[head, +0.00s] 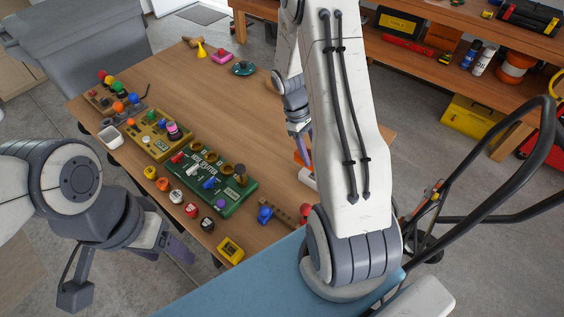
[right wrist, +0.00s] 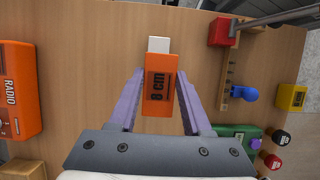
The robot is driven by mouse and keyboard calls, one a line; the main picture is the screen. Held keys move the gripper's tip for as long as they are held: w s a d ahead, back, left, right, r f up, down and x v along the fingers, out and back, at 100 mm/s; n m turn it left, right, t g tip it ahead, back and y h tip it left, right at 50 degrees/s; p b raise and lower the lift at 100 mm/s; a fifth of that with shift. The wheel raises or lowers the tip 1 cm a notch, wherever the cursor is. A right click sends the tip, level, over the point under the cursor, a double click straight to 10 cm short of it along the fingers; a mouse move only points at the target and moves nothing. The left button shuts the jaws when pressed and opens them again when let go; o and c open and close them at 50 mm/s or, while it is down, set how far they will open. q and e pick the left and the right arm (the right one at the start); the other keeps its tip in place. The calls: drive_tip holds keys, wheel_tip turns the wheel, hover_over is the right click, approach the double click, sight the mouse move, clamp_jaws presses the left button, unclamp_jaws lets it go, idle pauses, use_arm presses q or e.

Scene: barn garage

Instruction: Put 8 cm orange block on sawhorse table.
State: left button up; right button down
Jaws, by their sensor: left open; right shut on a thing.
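An orange block (right wrist: 158,85) marked "8 cm" lies between the purple fingers of my right gripper (right wrist: 159,78) in the right wrist view. The fingers are shut on its two long sides. A white piece (right wrist: 159,45) shows at its far end. The block is over the wooden table (head: 250,112); I cannot tell whether it touches the top. My left gripper (head: 165,250) is open and empty at the lower left, off the table's near edge.
A green board (head: 232,192), a yellow board (head: 150,138) and several coloured knobs fill the table's left and near side. An orange radio (right wrist: 18,90) lies left in the right wrist view. The table's middle is bare. A tool shelf (head: 450,62) stands behind.

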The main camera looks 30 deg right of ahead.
drive_tip(key=w+a+f, duration=0.1)
drive_tip(key=w, duration=0.1)
drive_tip(key=w+a+f+p, duration=0.1)
drive_tip(key=w+a+f, duration=0.3)
drive_tip(key=shift+p, duration=0.4)
wheel_tip(320, 180, down, 3)
drive_tip(key=shift+f+p, duration=0.1)
drive_tip(key=shift+p, duration=0.5)
drive_tip(key=shift+f, duration=0.25)
drive_tip(key=shift+f, duration=0.2)
drive_tip(key=shift+c, duration=1.7)
unclamp_jaws()
